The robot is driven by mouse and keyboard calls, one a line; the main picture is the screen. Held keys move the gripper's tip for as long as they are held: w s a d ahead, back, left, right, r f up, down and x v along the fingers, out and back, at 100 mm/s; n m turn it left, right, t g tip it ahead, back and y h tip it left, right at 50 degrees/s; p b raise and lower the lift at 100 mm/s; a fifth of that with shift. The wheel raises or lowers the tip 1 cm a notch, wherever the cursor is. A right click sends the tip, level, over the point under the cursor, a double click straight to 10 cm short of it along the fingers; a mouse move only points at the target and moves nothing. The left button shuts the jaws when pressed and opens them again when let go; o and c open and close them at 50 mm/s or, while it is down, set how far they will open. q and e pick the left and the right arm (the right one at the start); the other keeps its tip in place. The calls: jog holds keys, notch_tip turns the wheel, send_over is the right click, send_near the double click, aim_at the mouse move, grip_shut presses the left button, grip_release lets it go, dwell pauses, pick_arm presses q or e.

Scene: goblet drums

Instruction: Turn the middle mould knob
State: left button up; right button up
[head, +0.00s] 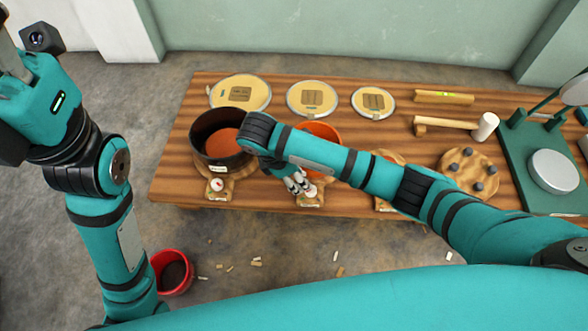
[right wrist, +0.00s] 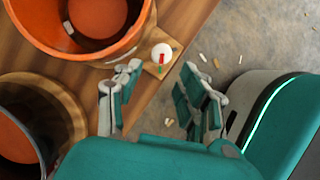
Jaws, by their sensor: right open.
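The middle mould is an orange pot (head: 322,130), half hidden behind my right arm; it also shows in the right wrist view (right wrist: 128,42). Its knob (head: 311,192) is a round white dial on a small wooden block at the table's front edge. In the right wrist view the knob (right wrist: 161,54) has a red and a green mark. My right gripper (head: 298,184) is at the knob in the head view. In the right wrist view its open fingers (right wrist: 160,82) stand either side of the knob's line, apart from it. My left gripper (head: 12,52) is raised at the far left, partly cut off.
A dark pot (head: 212,136) with its own knob (head: 217,185) stands left of the middle mould. A third wooden base (head: 388,207) is mostly behind my arm. Drumheads, a mallet (head: 484,126) and a green stand (head: 520,150) are on the table. A red bucket (head: 172,270) stands on the floor.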

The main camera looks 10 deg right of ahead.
jog(key=shift+v, duration=2.05)
